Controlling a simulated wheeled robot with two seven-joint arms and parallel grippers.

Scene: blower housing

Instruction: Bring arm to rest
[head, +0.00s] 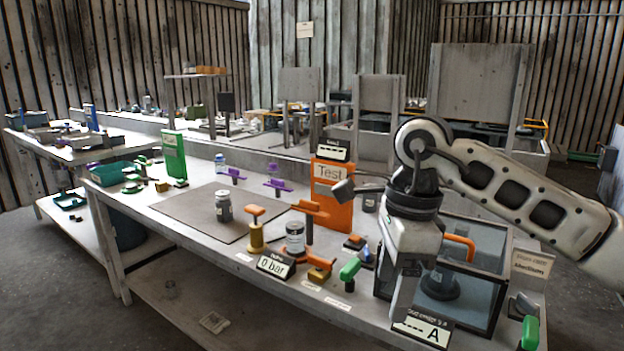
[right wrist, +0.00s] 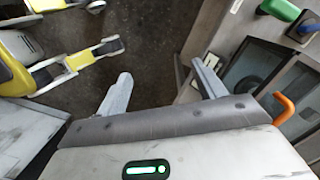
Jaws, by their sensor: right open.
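My right arm (head: 520,190) comes in from the right in the head view. Its gripper (head: 403,297) points down in front of a dark glass-sided box at the right end of the workbench (head: 205,265). In the right wrist view the two fingers of this gripper (right wrist: 163,86) are spread wide apart. Only dark floor and the bench edge show between them; the gripper is empty. My left gripper does not show in the head view.
The glass-sided box (head: 477,315) has an orange handle (head: 459,246). Open floor (right wrist: 150,38) lies beside the bench edge.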

